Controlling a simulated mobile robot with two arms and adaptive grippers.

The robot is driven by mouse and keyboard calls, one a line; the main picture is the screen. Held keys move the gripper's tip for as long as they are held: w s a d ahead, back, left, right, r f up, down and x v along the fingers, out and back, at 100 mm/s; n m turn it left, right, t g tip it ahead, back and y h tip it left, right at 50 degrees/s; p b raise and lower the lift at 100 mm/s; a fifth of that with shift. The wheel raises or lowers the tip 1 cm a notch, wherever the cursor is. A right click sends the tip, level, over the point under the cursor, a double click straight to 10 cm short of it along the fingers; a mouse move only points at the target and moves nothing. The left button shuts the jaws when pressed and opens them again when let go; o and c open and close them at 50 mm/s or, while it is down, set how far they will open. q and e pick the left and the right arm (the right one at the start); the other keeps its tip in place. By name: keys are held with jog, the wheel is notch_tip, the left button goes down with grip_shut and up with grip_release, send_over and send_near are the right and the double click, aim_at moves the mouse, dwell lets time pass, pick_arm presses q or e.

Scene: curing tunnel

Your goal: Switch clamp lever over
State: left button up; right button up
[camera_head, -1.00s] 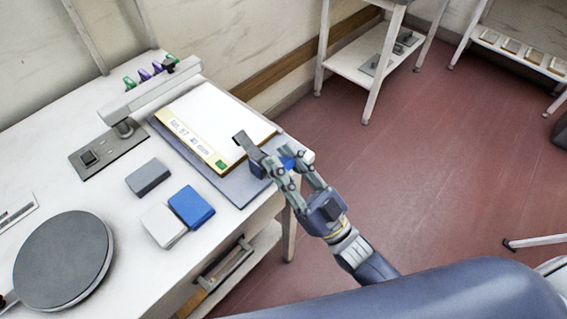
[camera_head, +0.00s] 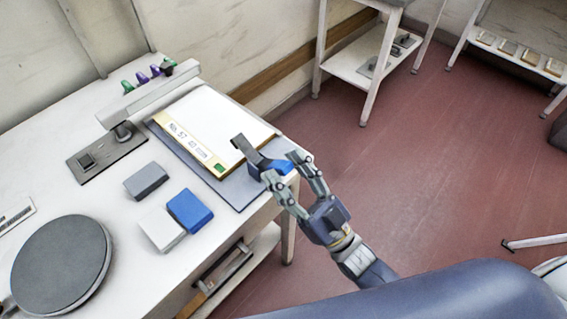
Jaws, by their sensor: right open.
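The clamp (camera_head: 270,169) has a blue body at the near right corner of a grey board on the white table. Its dark flat lever (camera_head: 245,149) slants up and to the left from the blue body, over the edge of a white labelled sheet (camera_head: 203,125). My right gripper (camera_head: 288,172) is open, with its two fingers apart at the blue clamp body. One finger is on the near side and the other on the far side. I cannot tell whether the fingers touch the clamp. My left gripper is out of view.
On the table are a grey block (camera_head: 146,181), a blue block (camera_head: 190,209), a white block (camera_head: 161,227) and a round dark plate (camera_head: 61,262). A lamp-like bar (camera_head: 150,95) stands behind them. Red floor (camera_head: 440,170) is free to the right.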

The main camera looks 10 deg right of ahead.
jog(key=v, duration=1)
jog(key=shift+f, duration=0.15)
jog(key=shift+s+d, duration=0.1)
jog(key=shift+d, duration=0.05)
jog(key=shift+c, duration=0.6)
